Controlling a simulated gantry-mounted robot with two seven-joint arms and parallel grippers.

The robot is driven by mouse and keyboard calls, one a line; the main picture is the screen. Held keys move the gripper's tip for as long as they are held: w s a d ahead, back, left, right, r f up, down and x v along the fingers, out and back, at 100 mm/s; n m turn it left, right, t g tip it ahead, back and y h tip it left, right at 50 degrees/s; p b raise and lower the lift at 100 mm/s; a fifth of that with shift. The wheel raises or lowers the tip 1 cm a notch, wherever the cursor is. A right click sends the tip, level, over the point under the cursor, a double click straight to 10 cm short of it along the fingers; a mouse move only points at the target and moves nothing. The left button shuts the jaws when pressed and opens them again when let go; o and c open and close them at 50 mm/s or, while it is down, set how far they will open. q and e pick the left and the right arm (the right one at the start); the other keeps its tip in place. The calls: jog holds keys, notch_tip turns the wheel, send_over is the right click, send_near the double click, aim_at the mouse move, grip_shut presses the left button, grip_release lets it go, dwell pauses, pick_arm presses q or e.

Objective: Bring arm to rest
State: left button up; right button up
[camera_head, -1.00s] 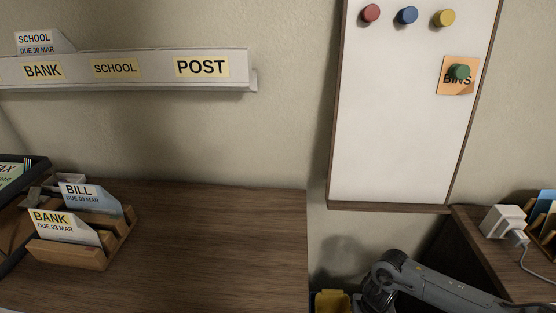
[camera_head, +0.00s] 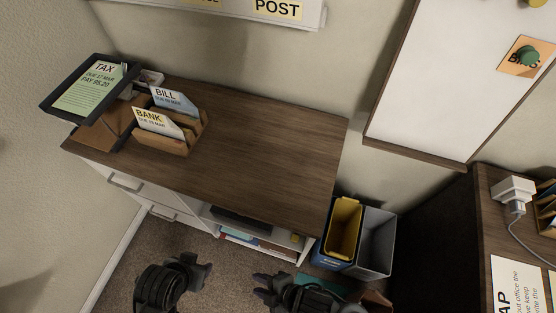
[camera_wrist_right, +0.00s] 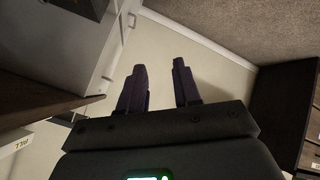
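My right gripper (camera_head: 264,285) shows at the bottom centre of the head view, over the carpet in front of the cabinet. In the right wrist view its two dark fingers (camera_wrist_right: 159,82) stand apart with nothing between them, so it is open and empty. My left gripper (camera_head: 197,269) is at the lower left of the head view, also in front of the cabinet. Its fingers are small and dark there, and I cannot tell whether they are apart. Neither gripper touches the furniture in the head view.
A wooden-topped cabinet (camera_head: 268,150) carries a letter rack (camera_head: 163,143) with BILL and BANK envelopes and a dark tray (camera_head: 58,103) with a TAX sheet. Yellow (camera_head: 343,229) and grey (camera_head: 375,243) bins stand right of it. Another desk (camera_head: 487,232) is at right. Carpet lies below.

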jog(key=w+d+r+m+h+p, duration=0.1)
jog(key=d+r+m+h, duration=0.4)
jog(key=d+m, duration=0.7)
jog(key=w+d+r+m+h+p, duration=0.15)
jog(key=d+r+m+h, duration=0.4)
jog(key=d, duration=1.05)
pick_arm(q)
notch_tip(320, 180, up, 42)
jog(key=p, duration=3.7)
jog(key=shift+d+f, duration=0.15)
jog(key=shift+f, duration=0.1)
pick_arm(e)
notch_tip(320, 180, up, 39)
jog(key=m+y, duration=0.1)
jog(key=m, duration=0.1)
jog(key=shift+a+y, duration=0.35)
jog(key=shift+w+f, duration=0.1)
